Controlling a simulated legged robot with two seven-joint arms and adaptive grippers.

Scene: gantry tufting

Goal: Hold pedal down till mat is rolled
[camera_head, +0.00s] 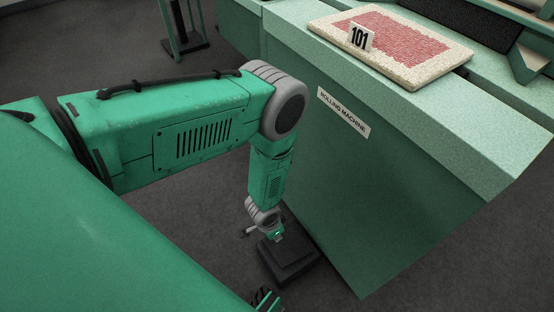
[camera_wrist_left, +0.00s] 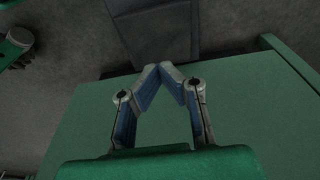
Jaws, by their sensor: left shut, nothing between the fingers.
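The mat (camera_head: 395,45), cream-edged with a red middle, lies flat on top of the green rolling machine (camera_head: 370,190). A tag marked 101 (camera_head: 361,37) stands on it. The black pedal (camera_head: 292,264) is on the floor at the machine's foot. My left arm reaches down to it, and my left gripper (camera_head: 278,236) is just over the pedal; whether it touches cannot be told. In the left wrist view the gripper's fingertips (camera_wrist_left: 165,70) meet with nothing between them. A dark panel there, probably the pedal (camera_wrist_left: 150,30), lies beyond the tips. My right gripper is not seen.
The machine's front carries a label reading ROLLING MACHINE (camera_head: 343,111). A dark roller (camera_head: 455,20) lies behind the mat. A green stand with a dark base (camera_head: 186,42) is at the back left. Grey floor is open between it and my arm.

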